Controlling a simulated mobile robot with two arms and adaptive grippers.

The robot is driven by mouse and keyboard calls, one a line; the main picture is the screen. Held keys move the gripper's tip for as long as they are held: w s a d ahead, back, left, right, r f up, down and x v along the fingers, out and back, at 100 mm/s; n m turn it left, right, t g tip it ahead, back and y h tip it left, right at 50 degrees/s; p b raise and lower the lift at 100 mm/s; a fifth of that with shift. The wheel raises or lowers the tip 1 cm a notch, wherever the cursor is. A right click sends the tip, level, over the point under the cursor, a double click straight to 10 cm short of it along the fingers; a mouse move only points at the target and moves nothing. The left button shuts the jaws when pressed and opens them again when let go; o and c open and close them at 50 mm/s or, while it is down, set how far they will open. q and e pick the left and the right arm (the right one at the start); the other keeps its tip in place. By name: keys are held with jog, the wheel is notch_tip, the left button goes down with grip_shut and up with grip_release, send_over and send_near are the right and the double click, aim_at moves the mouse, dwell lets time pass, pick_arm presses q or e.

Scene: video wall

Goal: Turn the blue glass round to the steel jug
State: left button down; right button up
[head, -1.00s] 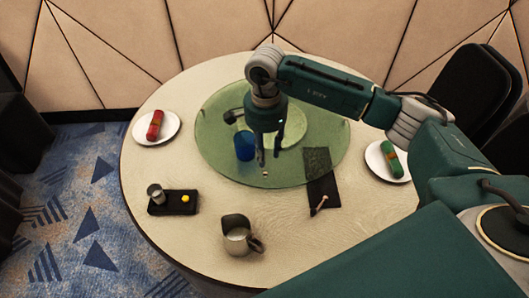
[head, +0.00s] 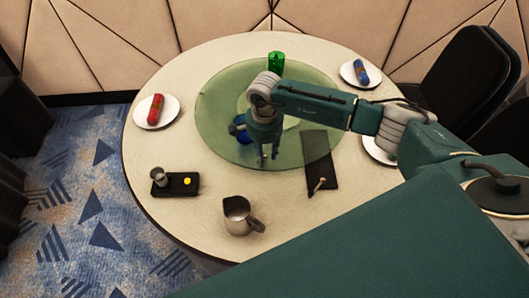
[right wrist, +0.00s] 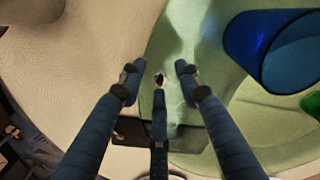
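The blue glass (head: 239,129) stands on the green glass turntable (head: 215,105), left of centre and partly hidden by my right arm. It shows at the upper right in the right wrist view (right wrist: 290,50). The steel jug (head: 238,217) stands on the table near its front edge, off the turntable, with its handle to the right. My right gripper (head: 268,158) points down over the front part of the turntable, in front and to the right of the blue glass. Its fingers (right wrist: 158,75) are apart with nothing held between them. My left gripper is not in view.
A green glass (head: 276,63) stands at the turntable's back. Plates with a red roll (head: 155,108) and a blue roll (head: 361,72) lie left and back right. A black tray (head: 178,190) and a dark mat (head: 318,150) lie at the front. Chairs (head: 463,65) stand right.

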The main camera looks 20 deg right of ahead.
aim_at(291, 161)
grip_shut()
jog(key=shift+d, duration=0.25)
jog(key=s+d+b, duration=0.1)
jog(key=d, duration=0.1)
jog(key=s+d+n+b, duration=0.1)
jog(key=d, duration=0.2)
jog(key=s+d+n+b, duration=0.1)
jog(key=d+b, duration=0.1)
jog(key=shift+d+f, duration=0.1)
jog(key=shift+d, duration=0.1)
jog(key=shift+s+d, duration=0.1)
jog(key=shift+d, duration=0.1)
jog(key=shift+a, duration=0.1)
